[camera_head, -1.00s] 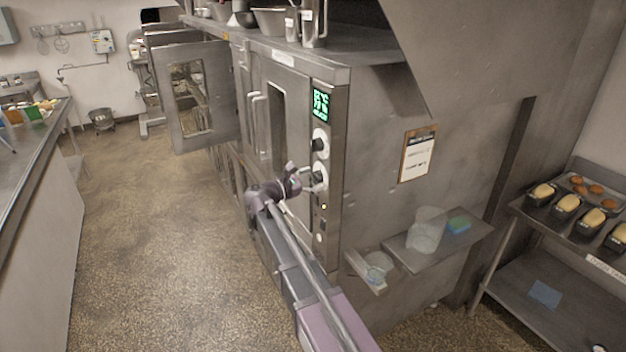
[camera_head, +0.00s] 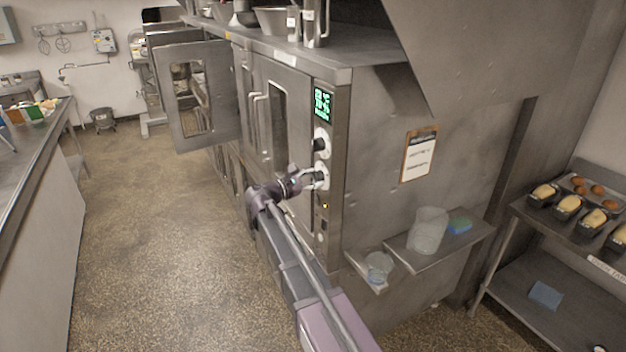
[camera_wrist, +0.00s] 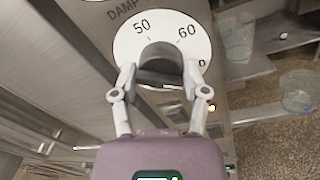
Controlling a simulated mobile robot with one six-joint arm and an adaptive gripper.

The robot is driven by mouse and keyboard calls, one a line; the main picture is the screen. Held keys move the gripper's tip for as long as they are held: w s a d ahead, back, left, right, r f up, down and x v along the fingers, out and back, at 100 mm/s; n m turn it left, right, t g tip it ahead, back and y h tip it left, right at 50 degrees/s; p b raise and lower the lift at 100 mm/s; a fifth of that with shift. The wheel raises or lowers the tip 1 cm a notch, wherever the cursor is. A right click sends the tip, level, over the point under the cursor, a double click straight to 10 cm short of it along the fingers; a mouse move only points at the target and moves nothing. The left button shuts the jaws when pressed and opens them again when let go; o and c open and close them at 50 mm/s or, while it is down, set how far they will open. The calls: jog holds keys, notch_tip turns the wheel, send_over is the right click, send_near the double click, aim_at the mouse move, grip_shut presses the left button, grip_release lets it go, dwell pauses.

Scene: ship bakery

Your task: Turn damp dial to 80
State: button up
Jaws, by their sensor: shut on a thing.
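The damp dial (camera_wrist: 203,42) is a white disc with a dark grey knob (camera_wrist: 160,52) at its middle. In the wrist view its marks 50 and 60 show near the top, with part of another mark at the right and "DAMP" printed above left. My gripper (camera_wrist: 160,82) is shut on the knob, one finger on each side. The dial's lower part is hidden by my gripper. In the head view my gripper (camera_head: 308,181) is at the lower white dial (camera_head: 323,176) on the oven's control panel. The knob's pointer reading cannot be made out.
Another white dial (camera_head: 321,143) sits just above, under a green display (camera_head: 323,103). Below are small buttons and a lit yellow lamp (camera_head: 325,206). A shelf (camera_head: 398,246) with a clear jug (camera_head: 428,231) juts out at the right. Floor to the left is clear.

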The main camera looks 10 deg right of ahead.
jog(key=m, duration=0.5)
jog(key=shift+s+d+f+m+h+b, duration=0.1)
jog(key=shift+d+m+h+b, duration=0.05)
jog(key=shift+m+h+b, duration=0.2)
jog(key=m, duration=0.6)
jog(key=o, duration=1.1)
jog(key=shift+n, duration=0.25)
